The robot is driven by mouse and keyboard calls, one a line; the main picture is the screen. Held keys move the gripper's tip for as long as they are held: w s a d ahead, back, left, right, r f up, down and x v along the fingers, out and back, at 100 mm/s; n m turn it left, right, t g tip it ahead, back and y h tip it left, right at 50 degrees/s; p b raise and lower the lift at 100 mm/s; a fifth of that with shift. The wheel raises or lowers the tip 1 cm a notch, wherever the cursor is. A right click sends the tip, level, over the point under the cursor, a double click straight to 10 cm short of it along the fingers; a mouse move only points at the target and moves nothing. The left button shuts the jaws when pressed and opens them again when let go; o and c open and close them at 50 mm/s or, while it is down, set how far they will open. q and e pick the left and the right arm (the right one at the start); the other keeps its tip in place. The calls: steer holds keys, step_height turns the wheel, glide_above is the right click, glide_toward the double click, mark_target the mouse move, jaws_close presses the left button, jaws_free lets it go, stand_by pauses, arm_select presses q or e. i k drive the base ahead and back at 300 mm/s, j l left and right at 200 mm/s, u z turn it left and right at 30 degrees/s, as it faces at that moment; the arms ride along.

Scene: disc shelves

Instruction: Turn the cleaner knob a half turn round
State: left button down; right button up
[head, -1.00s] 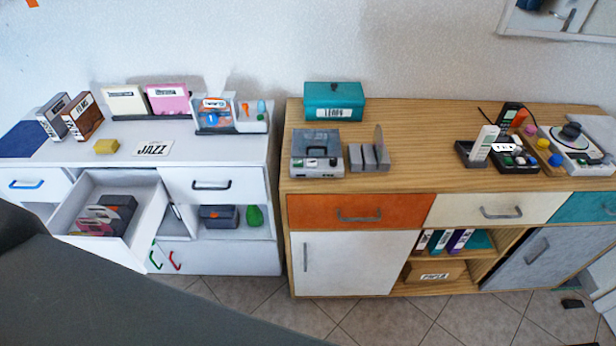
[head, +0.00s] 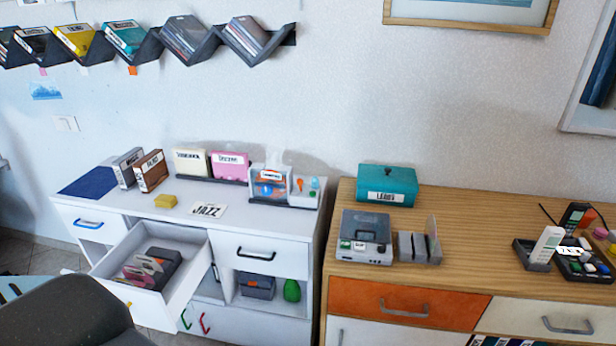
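No knob is clearly marked as the cleaner's. A grey machine with a clear dark lid and a small white label (head: 365,240) stands on the wooden cabinet; its label is too small to read surely. The device with a round black knob, seen at the far right earlier, is out of view now. Neither gripper shows.
A white drawer (head: 110,262) stands pulled out from the white cabinet. Grey upright holders (head: 415,247) and a teal box (head: 387,186) stand near the grey machine. A zigzag wall shelf (head: 150,47) hangs upper left. Wooden top (head: 470,240) has bare room.

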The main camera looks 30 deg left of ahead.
mark_target(267, 190)
steer(key=u, duration=1.25)
